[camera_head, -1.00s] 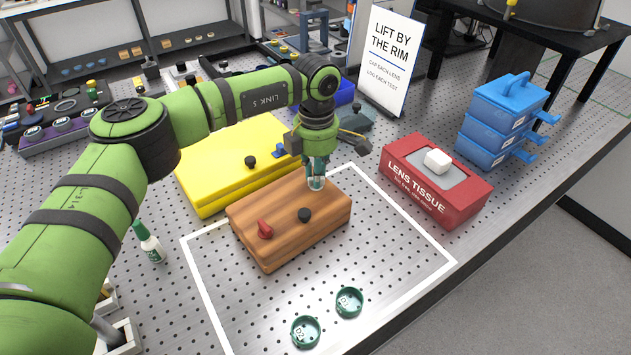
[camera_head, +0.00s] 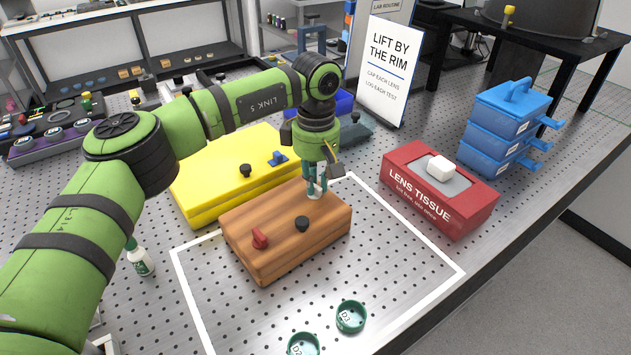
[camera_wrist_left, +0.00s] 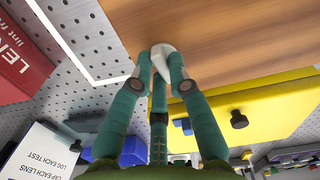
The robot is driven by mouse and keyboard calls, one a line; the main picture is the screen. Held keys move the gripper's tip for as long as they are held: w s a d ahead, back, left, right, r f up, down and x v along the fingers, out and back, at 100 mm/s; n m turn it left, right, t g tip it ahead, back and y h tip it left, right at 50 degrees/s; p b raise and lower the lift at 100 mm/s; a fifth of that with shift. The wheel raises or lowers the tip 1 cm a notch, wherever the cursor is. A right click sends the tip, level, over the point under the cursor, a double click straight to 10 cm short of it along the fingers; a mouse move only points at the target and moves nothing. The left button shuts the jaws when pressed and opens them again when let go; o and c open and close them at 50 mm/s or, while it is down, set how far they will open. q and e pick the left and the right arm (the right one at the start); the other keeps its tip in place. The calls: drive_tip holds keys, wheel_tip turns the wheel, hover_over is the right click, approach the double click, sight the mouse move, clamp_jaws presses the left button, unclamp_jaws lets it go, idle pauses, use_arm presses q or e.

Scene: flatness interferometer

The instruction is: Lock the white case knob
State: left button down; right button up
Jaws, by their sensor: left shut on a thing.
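The wooden case (camera_head: 270,245) lies closed inside the white taped outline. On its top are a red knob (camera_head: 259,238) at the left, a black knob (camera_head: 302,223) in the middle and a white knob (camera_head: 315,194) near the far right corner. My left gripper (camera_head: 315,190) points down over that corner, its fingers shut on the white knob. In the left wrist view the white knob (camera_wrist_left: 162,52) shows between the fingertips, partly hidden by them, against the wooden top. My right gripper is in neither view.
A yellow case (camera_head: 215,170) with black and blue knobs stands right behind the wooden case. A red lens tissue box (camera_head: 440,190) is to the right. Two green rings, one of them here (camera_head: 351,317), lie in front. A small bottle (camera_head: 139,258) stands at the left.

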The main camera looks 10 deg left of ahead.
sight(316, 185)
use_arm(q)
drive_tip(key=shift+m, duration=0.7)
drive_tip(key=c, duration=1.2)
unclamp_jaws()
wheel_tip(316, 185, up, 12)
drive_tip(key=shift+r, duration=0.1)
drive_tip(key=shift+s, duration=0.1)
